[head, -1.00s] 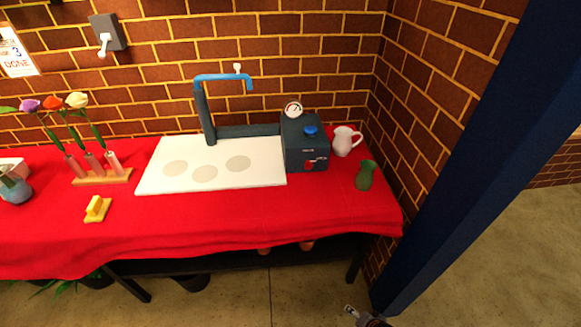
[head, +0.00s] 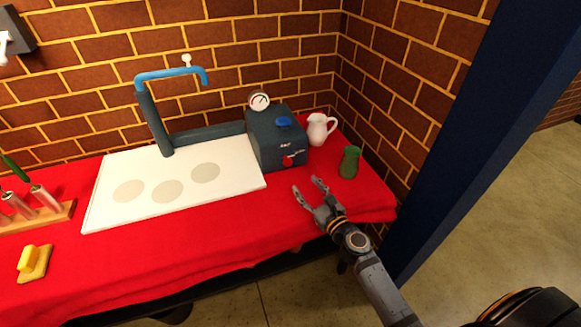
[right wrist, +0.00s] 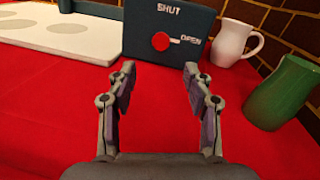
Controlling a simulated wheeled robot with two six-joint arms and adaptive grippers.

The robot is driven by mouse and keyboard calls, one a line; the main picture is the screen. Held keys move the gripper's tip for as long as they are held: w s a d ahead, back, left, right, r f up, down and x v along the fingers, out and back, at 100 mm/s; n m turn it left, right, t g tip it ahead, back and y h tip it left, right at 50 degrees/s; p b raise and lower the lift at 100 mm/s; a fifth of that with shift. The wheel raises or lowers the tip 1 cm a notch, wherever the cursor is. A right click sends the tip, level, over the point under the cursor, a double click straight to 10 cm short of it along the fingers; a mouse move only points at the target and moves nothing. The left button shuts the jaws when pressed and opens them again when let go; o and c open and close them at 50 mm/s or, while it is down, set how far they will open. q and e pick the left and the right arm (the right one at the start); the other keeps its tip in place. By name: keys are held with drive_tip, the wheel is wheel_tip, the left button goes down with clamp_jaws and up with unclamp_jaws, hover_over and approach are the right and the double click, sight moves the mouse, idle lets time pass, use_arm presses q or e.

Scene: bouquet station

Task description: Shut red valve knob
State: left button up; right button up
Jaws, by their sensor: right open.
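The red valve knob (head: 287,161) is on the front face of a dark blue-grey box (head: 266,150) at the back right of the table. In the right wrist view the red knob (right wrist: 160,41) has a pale pointer aimed right at the word OPEN, with SHUT printed above it. My right gripper (head: 307,187) is open and empty, in front of the box and apart from the knob. In the right wrist view its two fingers (right wrist: 159,80) point toward the box, with the knob between and beyond them. My left gripper is not in view.
A white pitcher (head: 318,130) and a green vase (head: 349,163) stand right of the box. A blue knob (head: 284,122) and a gauge (head: 259,101) are on top. A white board (head: 180,185) lies left. Red cloth (head: 230,230) in front of the box is clear.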

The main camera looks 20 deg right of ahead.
sight(289, 163)
drive_tip(key=shift+w, duration=0.25)
drive_tip(key=w, duration=0.3)
drive_tip(key=w+a, duration=0.1)
drive_tip(key=w, duration=0.5)
drive_tip(key=shift+w+a+p, duration=0.35)
drive_tip(key=shift+w+a, duration=0.05)
drive_tip(key=shift+c, duration=0.3)
clamp_jaws()
